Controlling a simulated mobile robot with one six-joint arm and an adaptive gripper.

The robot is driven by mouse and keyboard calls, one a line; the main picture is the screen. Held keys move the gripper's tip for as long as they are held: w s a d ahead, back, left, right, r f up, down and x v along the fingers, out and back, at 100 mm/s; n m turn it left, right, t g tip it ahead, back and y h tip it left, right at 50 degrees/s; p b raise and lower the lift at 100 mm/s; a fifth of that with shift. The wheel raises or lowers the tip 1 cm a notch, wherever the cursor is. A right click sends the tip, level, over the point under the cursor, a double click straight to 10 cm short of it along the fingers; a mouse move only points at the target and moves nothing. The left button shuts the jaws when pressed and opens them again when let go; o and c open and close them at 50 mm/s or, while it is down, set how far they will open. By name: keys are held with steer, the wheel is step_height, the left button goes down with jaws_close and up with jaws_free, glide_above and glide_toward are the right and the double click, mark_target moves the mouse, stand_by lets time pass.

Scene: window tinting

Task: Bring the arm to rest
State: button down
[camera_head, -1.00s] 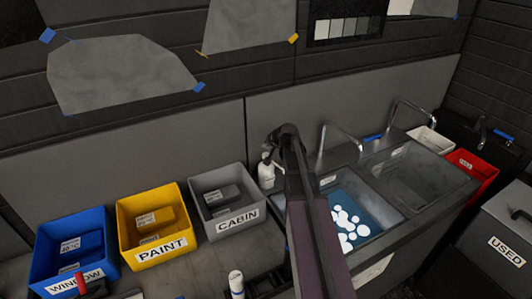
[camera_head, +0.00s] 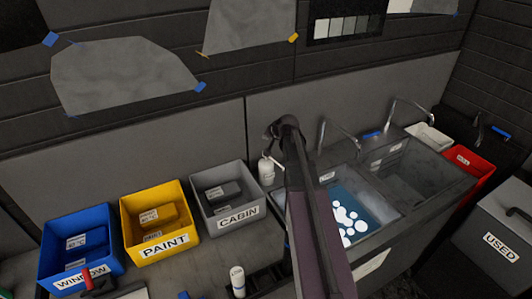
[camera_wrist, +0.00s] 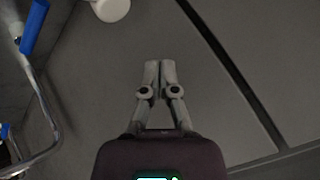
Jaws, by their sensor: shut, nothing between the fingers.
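My arm rises from the bottom of the head view, in front of the sink, and bends at the top near the white pump bottle (camera_head: 266,171).
Blue WINDOW (camera_head: 80,283), yellow PAINT (camera_head: 165,246) and grey CABIN (camera_head: 238,217) bins stand at left. The sink (camera_head: 385,222) holds blue water with white foam. Faucets (camera_head: 337,135) rise behind it. A red bin (camera_head: 470,160) and USED bin (camera_head: 500,246) are at right.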

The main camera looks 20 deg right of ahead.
stand_by(0.3)
steer(key=s+a+f+n+g+b, duration=0.3)
steer(key=s+a+f, duration=0.3)
steer(key=s+a, duration=0.5)
steer(key=s+a+f+n+g+h+b, duration=0.1)
steer(key=s+a+f+n+g+b, duration=0.2)
steer(key=s+a, duration=0.9)
step_height(320, 180, down, 3)
steer(key=s+n+g, duration=0.1)
steer(key=s+g, duration=0.1)
steer(key=g, duration=0.1)
steer(key=shift+s, duration=0.25)
